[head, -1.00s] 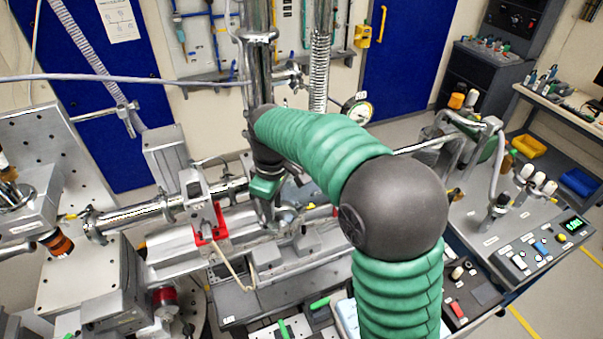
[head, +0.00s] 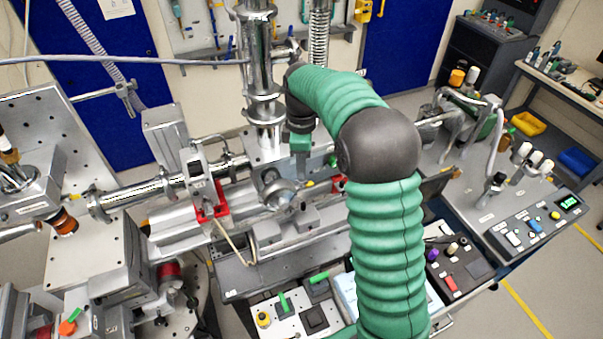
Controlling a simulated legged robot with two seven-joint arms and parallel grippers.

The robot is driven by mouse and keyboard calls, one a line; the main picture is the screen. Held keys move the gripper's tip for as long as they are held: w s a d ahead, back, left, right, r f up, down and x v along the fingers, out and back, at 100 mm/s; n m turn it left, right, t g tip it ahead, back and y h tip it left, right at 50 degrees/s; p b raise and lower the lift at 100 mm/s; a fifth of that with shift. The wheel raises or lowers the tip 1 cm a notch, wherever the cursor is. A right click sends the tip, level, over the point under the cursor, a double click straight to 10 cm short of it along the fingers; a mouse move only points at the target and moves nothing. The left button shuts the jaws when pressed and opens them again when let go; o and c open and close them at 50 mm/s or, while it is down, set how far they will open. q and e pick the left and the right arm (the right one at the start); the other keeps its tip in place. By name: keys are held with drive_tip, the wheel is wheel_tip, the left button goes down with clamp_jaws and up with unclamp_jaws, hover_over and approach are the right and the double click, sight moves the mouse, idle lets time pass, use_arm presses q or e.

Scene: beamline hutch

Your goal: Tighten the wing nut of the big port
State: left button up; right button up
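My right arm comes in from the lower right in green sleeves. Its gripper (head: 301,172) points down at the beamline, just right of the vertical steel column. Its fingers look narrow from here, and I cannot tell whether they are apart or closed. A round metal port (head: 279,193) sits below and slightly left of the fingertips, at the foot of the column. It looks like the big port, but I cannot be sure. Its wing nut is too small to make out. I cannot tell whether the fingers touch anything. My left gripper is not in view.
The steel column (head: 262,85) stands close left of my gripper. A red-footed clamp (head: 208,205) is on the beam pipe farther left. A bench with a control box (head: 535,228) is at right. A panel with green-handled parts (head: 290,318) lies below.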

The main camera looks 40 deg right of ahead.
sight(304, 183)
drive_tip(key=f, duration=0.3)
drive_tip(key=f+p, duration=0.1)
drive_tip(key=shift+d+f, duration=0.25)
drive_tip(key=shift+d, duration=0.05)
drive_tip(key=shift+d+f, duration=0.15)
drive_tip(key=shift+f, duration=0.15)
drive_tip(key=shift+c, duration=0.3)
drive_tip(key=shift+a+r, duration=0.1)
drive_tip(key=shift+a, duration=0.2)
clamp_jaws()
